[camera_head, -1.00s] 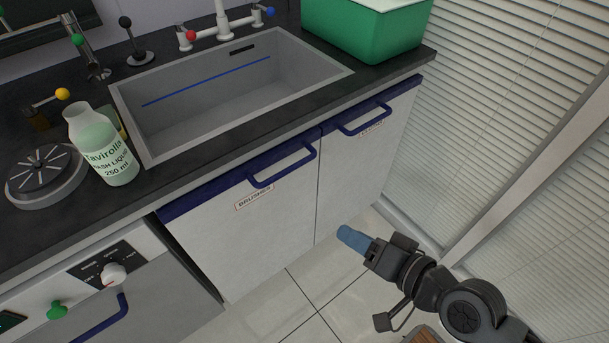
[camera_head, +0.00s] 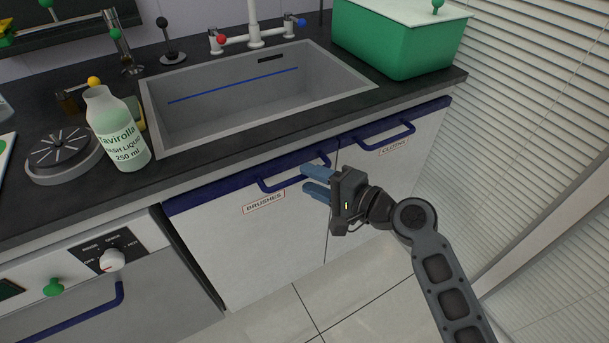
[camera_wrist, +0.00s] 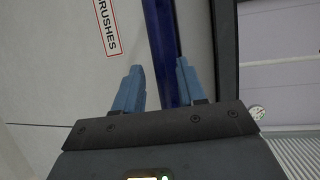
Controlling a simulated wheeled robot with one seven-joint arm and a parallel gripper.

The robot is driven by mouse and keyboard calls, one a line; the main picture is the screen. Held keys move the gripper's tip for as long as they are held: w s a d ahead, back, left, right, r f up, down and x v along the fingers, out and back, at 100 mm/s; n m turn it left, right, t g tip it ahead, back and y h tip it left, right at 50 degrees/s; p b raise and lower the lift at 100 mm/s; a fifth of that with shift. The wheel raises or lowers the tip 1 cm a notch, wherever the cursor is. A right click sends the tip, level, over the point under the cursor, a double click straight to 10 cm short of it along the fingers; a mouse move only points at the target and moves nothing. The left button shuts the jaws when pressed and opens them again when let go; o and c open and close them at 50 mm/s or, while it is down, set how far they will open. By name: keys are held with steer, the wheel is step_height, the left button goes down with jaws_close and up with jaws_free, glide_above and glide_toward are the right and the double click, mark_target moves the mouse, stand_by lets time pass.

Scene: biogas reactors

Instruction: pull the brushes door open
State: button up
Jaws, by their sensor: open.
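The brushes door (camera_head: 240,235) is a white cabinet door under the sink, with a "BRUSHES" label (camera_head: 264,202) and a blue bar handle (camera_head: 280,182) along its top. The door looks closed. My gripper (camera_head: 312,180) is open and empty at the right end of this handle, its blue fingers pointing left. In the wrist view the fingers (camera_wrist: 158,82) stand apart, with a blue bar (camera_wrist: 163,50) beyond and between them. The label (camera_wrist: 106,25) is to the left there. I cannot tell whether the fingers touch the handle.
The "CLOTHS" door (camera_head: 385,175) with its blue handle (camera_head: 385,143) is right beside my gripper. Above are the dark countertop (camera_head: 215,160), the sink (camera_head: 250,100), a wash liquid bottle (camera_head: 120,135) and a green bin (camera_head: 400,45). The tiled floor (camera_head: 300,300) in front looks clear.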

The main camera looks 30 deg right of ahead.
steer(key=shift+x, duration=1.45)
steer(key=shift+c, duration=0.3)
jaws_close()
